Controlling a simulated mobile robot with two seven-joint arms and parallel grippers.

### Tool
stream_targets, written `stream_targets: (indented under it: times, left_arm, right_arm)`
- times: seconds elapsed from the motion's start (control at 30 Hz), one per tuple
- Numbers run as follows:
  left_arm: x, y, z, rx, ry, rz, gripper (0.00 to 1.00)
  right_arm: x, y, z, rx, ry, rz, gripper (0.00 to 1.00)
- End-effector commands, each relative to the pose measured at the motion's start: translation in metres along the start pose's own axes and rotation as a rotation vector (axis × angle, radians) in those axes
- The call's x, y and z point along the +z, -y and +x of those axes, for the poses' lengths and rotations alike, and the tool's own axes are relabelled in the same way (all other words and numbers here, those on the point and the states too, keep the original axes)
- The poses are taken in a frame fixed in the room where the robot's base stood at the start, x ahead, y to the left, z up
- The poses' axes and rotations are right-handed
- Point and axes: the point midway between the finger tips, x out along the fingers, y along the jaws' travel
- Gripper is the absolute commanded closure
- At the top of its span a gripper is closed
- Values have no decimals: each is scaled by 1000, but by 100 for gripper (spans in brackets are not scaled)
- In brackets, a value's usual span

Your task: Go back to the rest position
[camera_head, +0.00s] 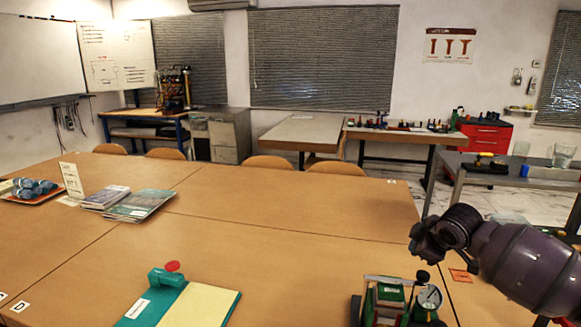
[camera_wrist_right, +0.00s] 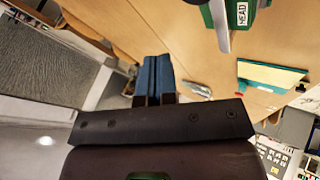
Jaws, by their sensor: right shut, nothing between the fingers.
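My right arm comes in from the right in the head view, with its dark gripper end (camera_head: 424,242) raised above the table. In the right wrist view, the blue fingers of my right gripper (camera_wrist_right: 156,62) are together with nothing between them. The gauge rig (camera_head: 392,300), with green parts and a round dial, stands at the table's front edge, below and left of the gripper and apart from it. A green part marked "MEAD" (camera_wrist_right: 238,14) shows at the top of the right wrist view. My left gripper is in neither view.
Magazines (camera_head: 140,205) and an orange tray of blue rolled items (camera_head: 35,196) are at left. The table's middle is clear.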

Motion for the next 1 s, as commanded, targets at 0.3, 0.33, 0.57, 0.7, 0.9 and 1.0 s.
stream_targets:
  times: [0.3,0.33,0.57,0.7,0.9,1.0]
  left_arm:
    - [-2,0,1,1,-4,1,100]
    - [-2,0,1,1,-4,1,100]
    - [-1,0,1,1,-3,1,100]
    - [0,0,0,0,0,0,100]
    - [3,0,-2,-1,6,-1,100]
    - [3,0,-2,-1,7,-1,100]
  right_arm:
    - [-37,76,17,163,-376,194,100]
    - [-36,84,17,172,-404,215,100]
    - [-15,147,13,234,-557,383,100]
    - [10,183,8,270,-591,480,100]
    - [59,237,-1,316,-562,604,100]
    - [89,267,-5,330,-511,665,100]
